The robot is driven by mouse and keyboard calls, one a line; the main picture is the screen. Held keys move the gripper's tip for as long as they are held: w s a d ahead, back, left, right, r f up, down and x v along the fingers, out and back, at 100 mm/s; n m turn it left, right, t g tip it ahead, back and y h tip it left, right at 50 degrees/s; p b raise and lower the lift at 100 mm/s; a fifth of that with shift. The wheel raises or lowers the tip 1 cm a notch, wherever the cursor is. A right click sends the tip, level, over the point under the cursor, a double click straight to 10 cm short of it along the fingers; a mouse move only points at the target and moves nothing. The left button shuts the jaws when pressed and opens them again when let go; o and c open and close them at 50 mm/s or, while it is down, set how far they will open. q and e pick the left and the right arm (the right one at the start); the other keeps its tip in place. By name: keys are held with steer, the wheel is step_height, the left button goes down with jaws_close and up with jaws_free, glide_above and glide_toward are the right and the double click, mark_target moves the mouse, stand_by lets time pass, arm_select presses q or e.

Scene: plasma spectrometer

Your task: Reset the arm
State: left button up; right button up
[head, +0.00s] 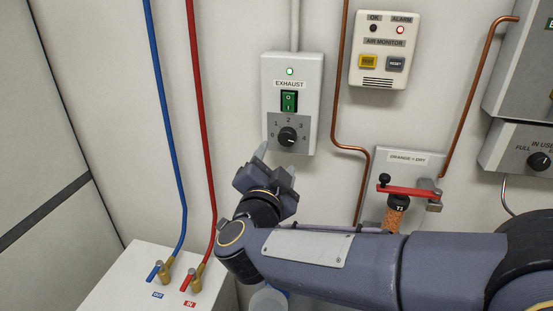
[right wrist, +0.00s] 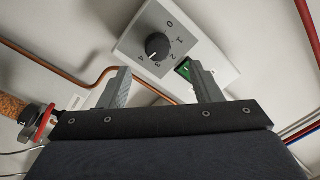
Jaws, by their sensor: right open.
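My right gripper (head: 276,158) is open and empty, just below the exhaust control box (head: 307,72) on the wall. In the right wrist view its two fingers (right wrist: 160,88) stand apart, with the box beyond them. The box has a black rotary knob (head: 287,136) with a numbered dial, a green rocker switch (head: 289,101) and a lit indicator above. The knob also shows in the right wrist view (right wrist: 157,46), and the green switch is partly hidden by a finger there. I see no contact with the box. My left gripper is not in view.
An air monitor (head: 385,50) with yellow and grey buttons hangs at upper right; its alarm lamp glows red. A copper pipe (head: 340,100) runs right of the exhaust box. An orange-filled tube (head: 395,214) stands behind my right arm. Blue and red hoses (head: 200,120) run down at left.

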steer(key=s+d+r+n+g+y+p, duration=0.1)
steer(key=s+d+n+g+y+p, duration=0.15)
steer(key=d+n+y, duration=0.55)
steer(key=s+d+f+g, duration=0.3)
steer(key=s+d+f, duration=0.1)
steer(key=s, duration=0.4)
steer(key=s+d+f+g+h+p, duration=0.1)
steer(key=s+d+f+g, duration=0.2)
steer(key=s+d+f, duration=0.2)
steer(key=s+d+f+n+g, duration=0.1)
steer(key=s+d+f+g, duration=0.3)
steer(key=s, duration=0.7)
step_height(320, 180, down, 2)
steer(key=shift+d+f+p, duration=0.2)
steer(key=shift+d+p, duration=0.1)
steer(key=shift+d, duration=0.35)
